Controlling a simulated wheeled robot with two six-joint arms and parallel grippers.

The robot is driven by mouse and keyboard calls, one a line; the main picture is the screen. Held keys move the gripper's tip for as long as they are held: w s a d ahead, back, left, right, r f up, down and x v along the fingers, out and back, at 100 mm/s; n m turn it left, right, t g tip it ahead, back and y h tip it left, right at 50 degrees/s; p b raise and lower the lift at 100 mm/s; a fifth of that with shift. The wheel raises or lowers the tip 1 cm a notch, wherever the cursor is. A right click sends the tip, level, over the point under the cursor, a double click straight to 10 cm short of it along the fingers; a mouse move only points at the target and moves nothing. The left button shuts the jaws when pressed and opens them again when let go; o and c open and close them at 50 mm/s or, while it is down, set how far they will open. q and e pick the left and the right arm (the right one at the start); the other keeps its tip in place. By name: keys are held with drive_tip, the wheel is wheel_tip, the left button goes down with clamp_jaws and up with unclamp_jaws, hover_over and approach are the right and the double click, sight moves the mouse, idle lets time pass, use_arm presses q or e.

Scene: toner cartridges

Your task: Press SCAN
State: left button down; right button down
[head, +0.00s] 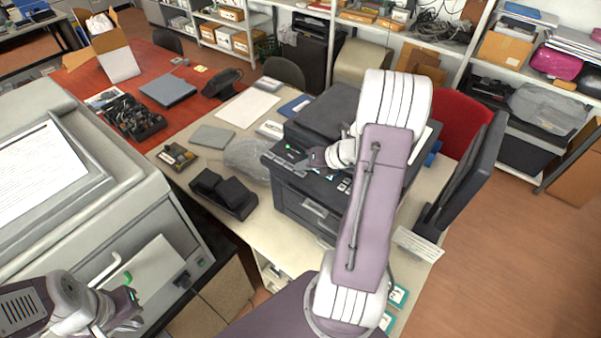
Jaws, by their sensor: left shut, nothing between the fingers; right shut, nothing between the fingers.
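A dark printer (304,207) stands on the cream desk, with a control panel (284,157) along its front top edge. My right arm reaches over the printer from the front. My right gripper (302,164) is shut and empty, its tip at the panel, to the right of a row of grey keys. I cannot tell whether the tip touches a key. The labels are too small to read, so I cannot make out which key is SCAN. My arm hides the right part of the panel. My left gripper (132,302) is shut and empty at the lower left, away from the printer.
A large grey machine (130,168) fills the left side. A dark monitor (470,165) stands right of the printer. A black device (223,192) and a crumpled clear bag (246,156) lie left of the printer. Cards (398,294) with teal edges lie at the lower right.

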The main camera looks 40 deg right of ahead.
sight(304, 174)
drive_tip(key=shift+f+b, duration=0.3)
drive_tip(key=shift+f, duration=0.1)
idle(0.3)
drive_tip(key=shift+r+p, duration=0.8)
drive_tip(key=shift+p, duration=0.05)
drive_tip(key=shift+r, duration=0.1)
wheel_tip(304, 174, up, 5)
drive_tip(key=p, duration=0.5)
idle(0.6)
